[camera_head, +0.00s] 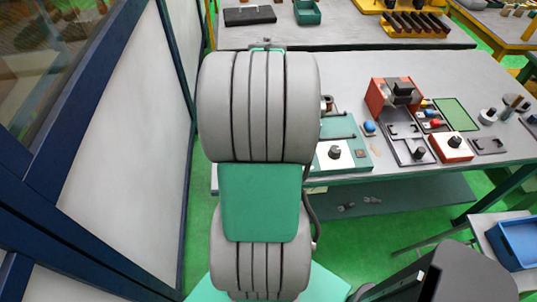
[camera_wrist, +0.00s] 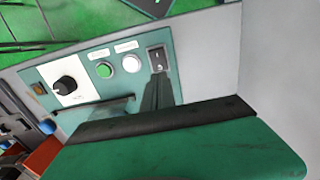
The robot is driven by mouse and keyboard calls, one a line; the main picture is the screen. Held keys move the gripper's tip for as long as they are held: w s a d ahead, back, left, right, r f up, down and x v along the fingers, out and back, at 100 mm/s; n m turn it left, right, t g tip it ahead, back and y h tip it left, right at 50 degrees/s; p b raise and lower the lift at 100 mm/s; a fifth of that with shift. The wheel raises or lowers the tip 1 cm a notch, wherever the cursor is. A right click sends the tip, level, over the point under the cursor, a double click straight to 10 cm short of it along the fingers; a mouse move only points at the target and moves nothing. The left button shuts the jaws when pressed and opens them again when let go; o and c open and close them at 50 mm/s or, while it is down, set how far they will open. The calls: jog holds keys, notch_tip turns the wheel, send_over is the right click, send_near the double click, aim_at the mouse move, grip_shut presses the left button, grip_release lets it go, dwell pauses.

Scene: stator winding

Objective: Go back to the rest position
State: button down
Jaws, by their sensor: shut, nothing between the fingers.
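My gripper (camera_wrist: 158,78) shows in the wrist view as a dark narrow pair of fingers beyond the black edge of my green wrist housing. The fingers are together with nothing between them. They appear in front of a green control panel (camera_wrist: 101,88); whether they touch it I cannot tell. The panel has a black knob (camera_wrist: 65,86) on a white plate, a green button (camera_wrist: 104,70), a white button (camera_wrist: 132,63) and a black switch (camera_wrist: 158,62). In the head view my arm hides the gripper, and part of the panel (camera_head: 359,158) shows right of the arm.
The grey worktable (camera_head: 460,85) holds a red fixture (camera_head: 379,97), black trays (camera_head: 409,150) and a red-and-white knob box (camera_head: 452,147). A pale wall panel (camera_head: 120,120) stands left of my arm. A blue bin (camera_head: 518,240) is at lower right. Green floor (camera_head: 198,225) shows between wall and arm.

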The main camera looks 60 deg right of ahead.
jog(key=shift+r, duration=0.7)
jog(key=shift+m, duration=0.5)
jog(key=s+a+f, duration=0.2)
jog(key=a, duration=0.1)
jog(key=shift+f, duration=0.4)
jog(key=shift+s+a+r, duration=0.1)
jog(key=shift+s+a, duration=0.1)
jog(key=shift+a, duration=0.3)
jog(key=shift+s+a+r, duration=0.1)
jog(key=shift+s+a, duration=0.1)
jog(key=shift+a, duration=0.25)
jog(key=w+a+r+n+t, duration=0.1)
jog(key=w+a+r+n, duration=0.2)
jog(key=a, duration=0.6)
jog(key=w+a+r+n+t, duration=0.1)
jog(key=w+a+r+n, duration=0.3)
jog(key=a, duration=0.4)
jog(key=w+a+r+n+t, duration=0.2)
jog(key=w+a+r+n, duration=0.1)
jog(key=a, duration=0.6)
jog(key=shift+w+a+r+n, duration=0.2)
jog(key=shift+a+r+n, duration=0.2)
jog(key=shift+r, duration=0.35)
